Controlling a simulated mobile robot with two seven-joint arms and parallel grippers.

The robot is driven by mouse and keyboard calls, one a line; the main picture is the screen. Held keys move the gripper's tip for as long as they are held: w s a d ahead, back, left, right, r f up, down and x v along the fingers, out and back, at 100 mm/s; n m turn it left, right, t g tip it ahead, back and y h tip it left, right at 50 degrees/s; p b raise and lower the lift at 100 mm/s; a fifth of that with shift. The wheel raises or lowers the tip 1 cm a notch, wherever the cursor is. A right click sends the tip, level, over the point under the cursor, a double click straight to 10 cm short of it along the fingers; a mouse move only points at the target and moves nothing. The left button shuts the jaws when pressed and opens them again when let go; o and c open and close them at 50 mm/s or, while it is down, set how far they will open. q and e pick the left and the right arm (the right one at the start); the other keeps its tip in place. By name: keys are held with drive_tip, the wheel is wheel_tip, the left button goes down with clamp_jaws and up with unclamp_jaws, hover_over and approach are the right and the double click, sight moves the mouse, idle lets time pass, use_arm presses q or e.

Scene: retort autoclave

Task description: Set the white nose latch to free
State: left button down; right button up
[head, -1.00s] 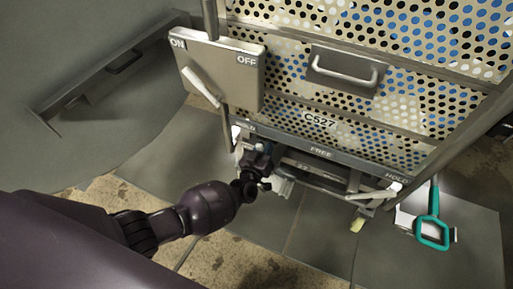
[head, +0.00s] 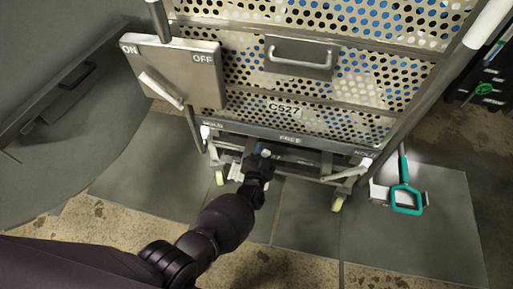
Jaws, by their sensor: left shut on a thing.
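The white nose latch is at the lower front bar (head: 325,146) of the perforated trolley, where labels read HOLD, FREE and HOLD from left to right. My left gripper (head: 261,157) is at this bar, between the left HOLD label and FREE, nearer FREE. It is shut on what seems to be the latch's handle, mostly hidden by the fingers. A small pale bit shows at the fingertips. A whitish piece (head: 236,172) shows just left of the gripper, under the bar. My right gripper is not in view.
A drawer-like handle (head: 300,50) is on the trolley front. A teal-handled tool (head: 405,198) stands at the right. The floor in front is clear.

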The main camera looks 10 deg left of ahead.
use_arm(q)
drive_tip(key=shift+d+f+m, duration=0.25)
drive_tip(key=shift+f+m, duration=0.05)
drive_tip(key=shift+d+f+m, duration=0.2)
drive_tip(key=shift+d+m, duration=0.15)
drive_tip(key=shift+m, duration=0.15)
drive_tip(key=c, duration=0.9)
unclamp_jaws()
drive_tip(key=shift+d, duration=0.1)
drive_tip(key=shift+s, duration=0.2)
